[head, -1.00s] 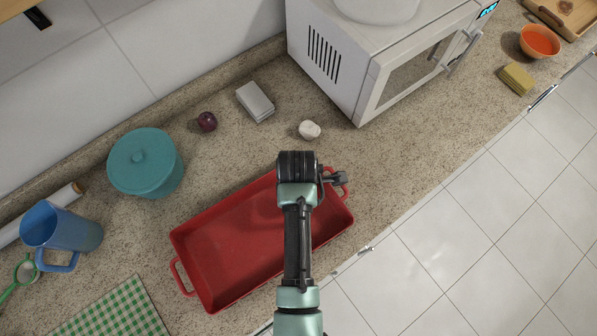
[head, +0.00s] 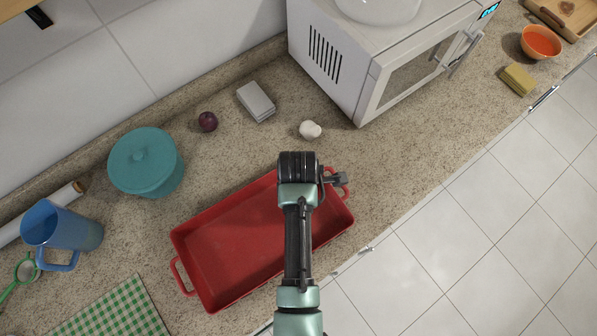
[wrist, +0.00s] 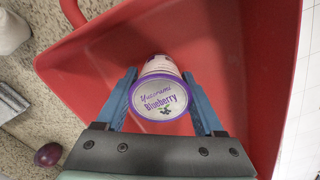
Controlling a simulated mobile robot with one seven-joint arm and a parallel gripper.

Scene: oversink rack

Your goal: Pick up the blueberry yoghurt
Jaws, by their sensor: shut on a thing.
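The blueberry yoghurt (wrist: 160,98) is a small white cup with a purple-rimmed lid that reads "Blueberry". In the wrist view it sits between the two blue fingers of my gripper (wrist: 162,92), which are shut on it with one finger on each side. Behind it is the inside of the red baking dish (wrist: 245,60). I cannot tell whether the cup touches the dish floor. In the head view my arm covers the gripper and the cup, above the right part of the red dish (head: 215,250).
A teal pot (head: 145,165) and a blue jug (head: 62,232) stand left. A microwave (head: 385,60) stands at the back right. Counter right of the dish is clear.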

